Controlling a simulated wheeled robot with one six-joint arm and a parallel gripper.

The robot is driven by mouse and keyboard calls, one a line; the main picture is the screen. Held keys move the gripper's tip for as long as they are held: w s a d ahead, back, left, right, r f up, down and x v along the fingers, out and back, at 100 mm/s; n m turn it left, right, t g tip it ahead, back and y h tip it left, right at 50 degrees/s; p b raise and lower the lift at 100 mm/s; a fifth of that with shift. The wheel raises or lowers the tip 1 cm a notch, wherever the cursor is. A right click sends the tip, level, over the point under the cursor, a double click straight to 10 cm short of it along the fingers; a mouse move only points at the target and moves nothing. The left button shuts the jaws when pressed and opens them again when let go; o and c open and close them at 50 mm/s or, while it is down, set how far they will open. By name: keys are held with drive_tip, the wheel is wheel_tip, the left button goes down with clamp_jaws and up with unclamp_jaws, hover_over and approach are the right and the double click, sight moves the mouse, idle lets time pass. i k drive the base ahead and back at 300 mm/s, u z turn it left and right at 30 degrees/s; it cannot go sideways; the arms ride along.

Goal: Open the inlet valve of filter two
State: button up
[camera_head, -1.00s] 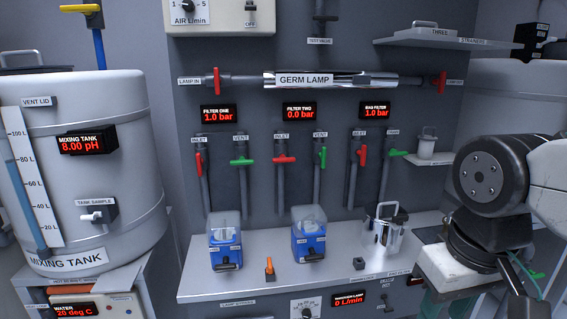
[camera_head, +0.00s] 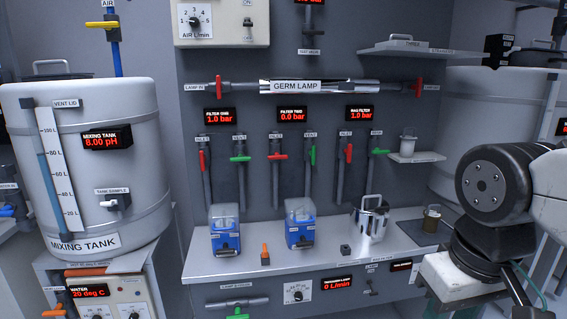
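The inlet valve of filter two (camera_head: 277,156) is a red handle set crosswise on a vertical grey pipe, under the filter two display (camera_head: 293,115), which reads 0.0 bar. The filter two vent valve (camera_head: 313,156) beside it has a green handle standing along its pipe. The blue filter two housing (camera_head: 299,226) with a clear top stands on the shelf below. Part of my arm shows at the right edge, well apart from the valve. My gripper is out of the picture.
A steel jug (camera_head: 371,219), an orange-handled piece (camera_head: 265,255) and a small dark block (camera_head: 345,250) are on the shelf (camera_head: 270,262). The mixing tank (camera_head: 85,160) stands at left.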

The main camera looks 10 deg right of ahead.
sight(275, 156)
drive_tip(key=u, duration=0.8)
drive_tip(key=i, duration=0.65)
drive_tip(key=z, duration=0.8)
